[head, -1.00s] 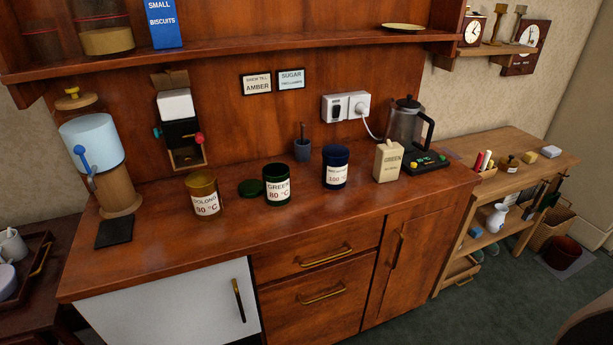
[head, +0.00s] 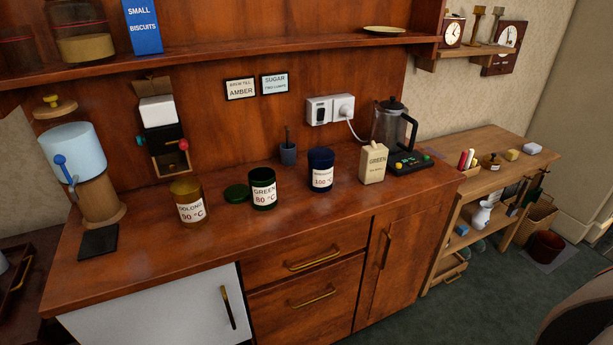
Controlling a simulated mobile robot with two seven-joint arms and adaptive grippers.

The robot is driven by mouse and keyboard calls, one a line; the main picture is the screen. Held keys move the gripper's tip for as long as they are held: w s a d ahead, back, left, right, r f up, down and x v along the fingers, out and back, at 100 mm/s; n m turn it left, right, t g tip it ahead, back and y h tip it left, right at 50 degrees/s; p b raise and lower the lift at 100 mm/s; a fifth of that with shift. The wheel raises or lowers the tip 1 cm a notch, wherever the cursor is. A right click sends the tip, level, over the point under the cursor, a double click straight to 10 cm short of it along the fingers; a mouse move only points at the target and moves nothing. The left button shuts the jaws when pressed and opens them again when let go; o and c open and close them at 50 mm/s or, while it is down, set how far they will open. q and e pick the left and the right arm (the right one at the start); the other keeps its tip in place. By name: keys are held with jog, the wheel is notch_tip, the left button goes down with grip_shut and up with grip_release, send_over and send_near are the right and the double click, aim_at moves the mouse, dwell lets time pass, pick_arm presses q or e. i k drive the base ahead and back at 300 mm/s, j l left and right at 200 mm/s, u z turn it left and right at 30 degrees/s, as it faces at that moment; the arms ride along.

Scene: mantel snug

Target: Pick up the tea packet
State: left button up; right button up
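Neither of my grippers shows in the head view.
On the counter (head: 150,260) stand an amber tin (head: 188,200), an open green tin (head: 263,190) with its lid (head: 236,192) beside it, a blue tin (head: 321,170) and a glass kettle (head: 391,128). A shelf (head: 250,50) overhangs the back. The counter's front strip is clear.

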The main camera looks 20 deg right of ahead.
aim_at(374, 158)
jog(key=l+u, duration=0.3)
jog(key=l, duration=0.5)
jog(key=k+l+u, duration=0.1)
jog(key=l+u, duration=0.25)
jog(key=l, duration=0.4)
